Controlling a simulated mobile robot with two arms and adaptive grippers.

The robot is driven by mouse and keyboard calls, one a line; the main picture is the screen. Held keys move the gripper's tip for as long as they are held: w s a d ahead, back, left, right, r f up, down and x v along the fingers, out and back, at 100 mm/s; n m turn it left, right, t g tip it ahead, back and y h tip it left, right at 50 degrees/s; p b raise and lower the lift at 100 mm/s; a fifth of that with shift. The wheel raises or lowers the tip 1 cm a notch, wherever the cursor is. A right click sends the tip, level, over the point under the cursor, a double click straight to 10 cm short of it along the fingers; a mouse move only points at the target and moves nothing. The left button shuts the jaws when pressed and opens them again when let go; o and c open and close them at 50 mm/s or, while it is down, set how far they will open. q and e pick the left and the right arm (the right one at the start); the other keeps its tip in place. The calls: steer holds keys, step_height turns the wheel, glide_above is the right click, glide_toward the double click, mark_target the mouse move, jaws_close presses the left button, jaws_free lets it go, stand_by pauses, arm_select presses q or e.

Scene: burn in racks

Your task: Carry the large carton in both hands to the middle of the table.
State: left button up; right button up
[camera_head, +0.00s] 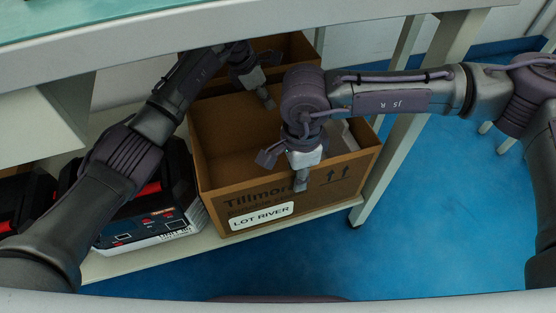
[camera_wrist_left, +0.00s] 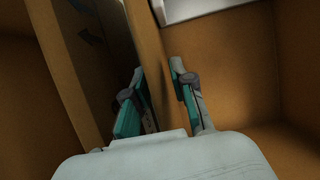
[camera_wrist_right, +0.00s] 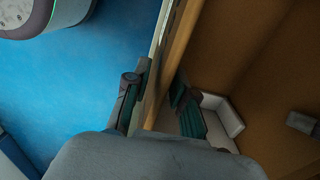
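The large carton (camera_head: 222,185) is an open-topped brown box with printed writing and a white "LOT RIVER" label. It stands on the low shelf under the table. My left gripper (camera_head: 266,98) is at its far wall; in the left wrist view its fingers (camera_wrist_left: 158,95) lie close on both sides of that wall (camera_wrist_left: 148,40). My right gripper (camera_head: 301,180) is at the near wall; in the right wrist view its fingers (camera_wrist_right: 158,98) lie close on both sides of that wall (camera_wrist_right: 178,50). Both look shut on the cardboard. A white item (camera_wrist_right: 222,120) lies inside the carton.
The table (camera_head: 250,35) overhangs the carton, its greenish top at upper left. A second carton (camera_head: 295,47) stands right behind. Black-and-red cases (camera_head: 150,205) are close on the left on the shelf (camera_head: 135,267). A table leg (camera_head: 392,160) is at right; blue floor (camera_head: 440,230) lies beyond.

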arm_select(q)
jaws_close()
arm_select(e)
jaws_close()
arm_select(q)
steer(key=shift+r, duration=0.15)
arm_select(e)
steer(key=shift+r, duration=0.15)
